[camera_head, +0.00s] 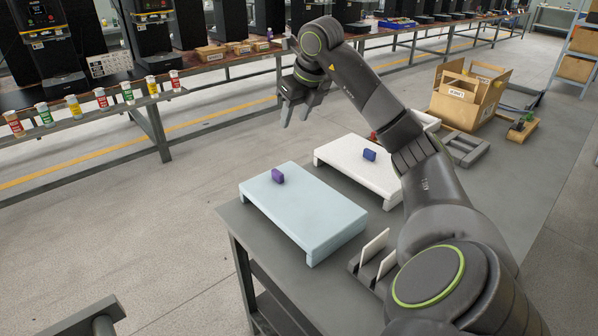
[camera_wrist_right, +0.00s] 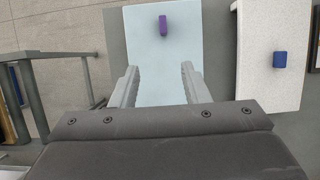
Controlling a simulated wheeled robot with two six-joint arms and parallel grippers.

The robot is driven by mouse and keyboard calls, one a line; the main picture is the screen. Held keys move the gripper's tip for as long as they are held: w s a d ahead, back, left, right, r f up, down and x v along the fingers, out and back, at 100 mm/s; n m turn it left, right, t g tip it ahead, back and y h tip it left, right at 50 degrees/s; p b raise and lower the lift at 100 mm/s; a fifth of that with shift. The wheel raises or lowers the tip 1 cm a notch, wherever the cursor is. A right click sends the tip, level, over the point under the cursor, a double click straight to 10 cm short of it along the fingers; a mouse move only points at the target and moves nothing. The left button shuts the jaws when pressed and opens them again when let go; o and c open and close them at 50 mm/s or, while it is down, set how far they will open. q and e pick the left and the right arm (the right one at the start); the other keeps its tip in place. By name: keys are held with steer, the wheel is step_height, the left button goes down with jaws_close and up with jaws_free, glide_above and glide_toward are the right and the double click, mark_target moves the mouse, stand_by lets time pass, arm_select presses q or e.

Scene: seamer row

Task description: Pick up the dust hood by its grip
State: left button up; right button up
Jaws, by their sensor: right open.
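A pale blue hood-like cover (camera_head: 300,221) with a flat top and open underside stands on a dark grey table; a small purple grip (camera_head: 278,176) sticks up from its top. Behind it stands a similar white speckled cover (camera_head: 345,158) with a blue grip (camera_head: 369,155). I cannot tell which one the task calls the dust hood. My left gripper is out of view.
The dark grey table (camera_head: 236,222) has a slotted rack with white plates (camera_head: 374,246) at its near right. A wooden box (camera_head: 470,97) stands behind on the right. A shelf of coloured cups (camera_head: 73,107) and a row of machines line the back.

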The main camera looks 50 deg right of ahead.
steer(key=b, duration=0.4)
glide_toward(282, 176)
steer(key=x, duration=0.3)
steer(key=shift+w+a+r, duration=0.1)
steer(key=shift+a, duration=0.1)
steer(key=p+x, duration=0.1)
steer(key=x, duration=0.5)
steer(key=shift+d, duration=0.2)
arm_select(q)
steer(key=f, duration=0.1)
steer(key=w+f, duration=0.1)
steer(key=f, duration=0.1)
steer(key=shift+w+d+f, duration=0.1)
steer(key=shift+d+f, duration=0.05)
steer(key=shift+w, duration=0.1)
arm_select(e)
jaws_close()
